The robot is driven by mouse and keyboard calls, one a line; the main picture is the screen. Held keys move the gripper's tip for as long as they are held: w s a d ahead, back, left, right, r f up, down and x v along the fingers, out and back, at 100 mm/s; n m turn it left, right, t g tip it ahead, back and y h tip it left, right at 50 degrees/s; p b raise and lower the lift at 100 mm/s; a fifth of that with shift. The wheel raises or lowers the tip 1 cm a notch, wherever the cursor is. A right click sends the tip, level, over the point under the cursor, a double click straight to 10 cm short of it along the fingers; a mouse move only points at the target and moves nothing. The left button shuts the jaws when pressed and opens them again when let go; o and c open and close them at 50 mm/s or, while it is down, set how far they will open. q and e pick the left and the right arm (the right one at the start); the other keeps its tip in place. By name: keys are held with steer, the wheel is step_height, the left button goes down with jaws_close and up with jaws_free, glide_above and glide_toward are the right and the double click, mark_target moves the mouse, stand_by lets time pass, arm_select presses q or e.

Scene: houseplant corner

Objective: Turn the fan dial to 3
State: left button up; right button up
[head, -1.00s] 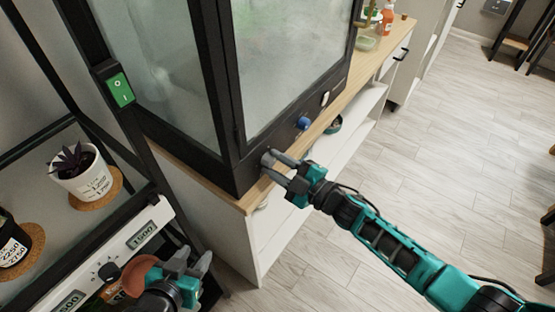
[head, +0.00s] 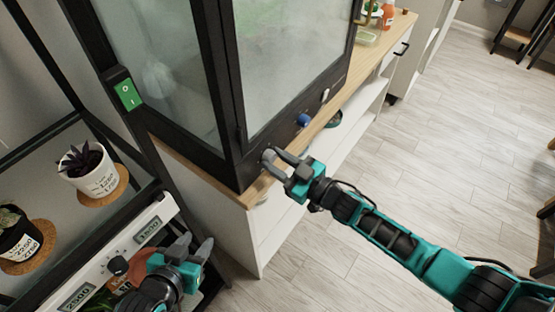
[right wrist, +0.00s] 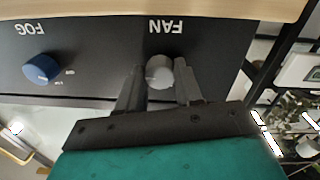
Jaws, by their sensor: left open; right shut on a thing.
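The fan dial is a grey round knob (right wrist: 160,72) under the printed word FAN, which appears upside down in the right wrist view. In the head view the dial (head: 269,156) sits on the lower black frame of the glass cabinet (head: 285,60). My right gripper (right wrist: 158,85) is shut on the fan dial, one finger on each side. Any numbers around the dial are hidden or too small to read. My left gripper (head: 193,248) is open and empty, low at the left near the shelf's display strip.
A blue fog dial (right wrist: 41,68) sits beside the fan dial. A green switch (head: 127,94) is on the cabinet's left post. Potted plants (head: 93,170) stand on the left shelf, above a white strip with a black knob (head: 118,265).

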stand_by(0.4)
steer(key=o, duration=1)
steer(key=v, duration=1.3)
steer(key=shift+p, duration=0.35)
steer(key=s+d+f+m+h, duration=0.1)
steer(key=s+d+m+h, duration=0.1)
steer(key=s+m+h, duration=0.1)
steer(key=s+d+f+m+h, duration=0.2)
steer(key=s+d+m+h, duration=0.1)
steer(key=s+h, duration=0.1)
steer(key=s+d+f+m+h, duration=0.1)
steer(key=s+d+m+h, duration=0.2)
steer(key=m+h, duration=0.1)
steer(key=shift+s+f+g+h, duration=0.15)
steer(key=shift+s+g+h, duration=0.15)
steer(key=shift+h, duration=0.2)
